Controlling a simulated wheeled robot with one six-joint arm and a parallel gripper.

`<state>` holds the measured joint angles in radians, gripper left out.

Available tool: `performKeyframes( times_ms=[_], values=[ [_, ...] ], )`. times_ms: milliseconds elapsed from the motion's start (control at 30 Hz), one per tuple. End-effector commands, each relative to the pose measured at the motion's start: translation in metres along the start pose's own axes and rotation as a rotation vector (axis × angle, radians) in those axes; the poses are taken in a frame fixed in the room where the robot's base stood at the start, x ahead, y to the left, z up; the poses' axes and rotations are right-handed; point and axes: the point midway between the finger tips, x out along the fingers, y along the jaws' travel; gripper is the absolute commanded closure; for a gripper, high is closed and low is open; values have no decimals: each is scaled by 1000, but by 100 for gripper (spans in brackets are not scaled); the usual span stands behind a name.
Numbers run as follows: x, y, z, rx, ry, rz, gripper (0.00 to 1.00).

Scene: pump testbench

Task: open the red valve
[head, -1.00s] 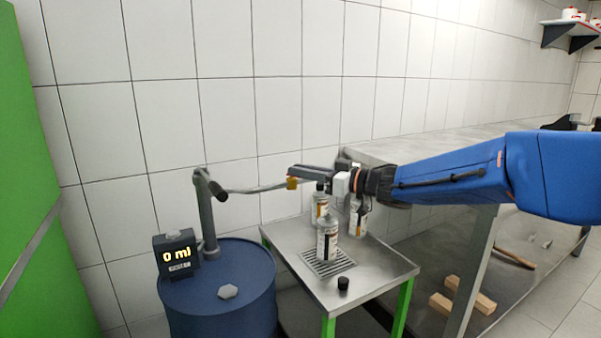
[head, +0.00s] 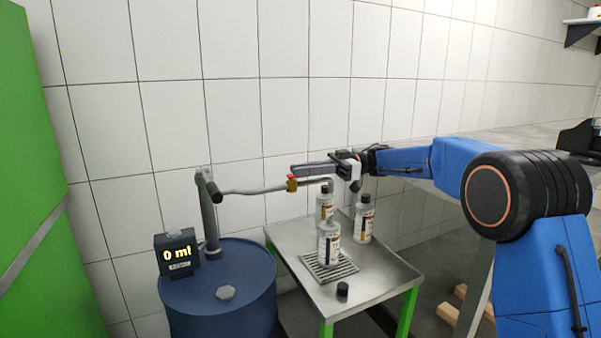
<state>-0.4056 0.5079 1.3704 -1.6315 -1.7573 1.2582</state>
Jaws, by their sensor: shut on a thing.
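The valve (head: 292,184) is a small brass body with a red part on top. It sits on the grey pipe (head: 252,191) that runs right from the pump on the blue drum. My gripper (head: 338,160) is to the right of the valve, above the bottles, shut on a long grey bar-shaped thing (head: 312,169). The bar points left, and its far end appears just above the valve. I cannot tell whether it touches the valve or exactly what the bar is.
The blue drum (head: 222,322) carries a display (head: 177,252) reading 0 ml. A bottle (head: 329,246) stands on the grate of the steel table (head: 375,281). Two capped bottles (head: 325,203) (head: 363,222) stand behind it. A black cap (head: 342,290) lies in front.

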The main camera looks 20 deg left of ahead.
Motion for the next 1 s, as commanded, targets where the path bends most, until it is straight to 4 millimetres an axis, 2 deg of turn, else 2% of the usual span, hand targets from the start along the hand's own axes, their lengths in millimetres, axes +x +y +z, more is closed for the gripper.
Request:
performKeyframes(
  times_ms=[400, 900, 933, 1000],
  values=[
    [-2, 10, 0, -2, 0, -133, 100],
    [-1, 10, -1, -2, 1, -146, 100],
    [-1, 10, -1, -2, 1, -146, 79],
    [-1, 10, -1, -2, 1, -146, 67]
  ],
)
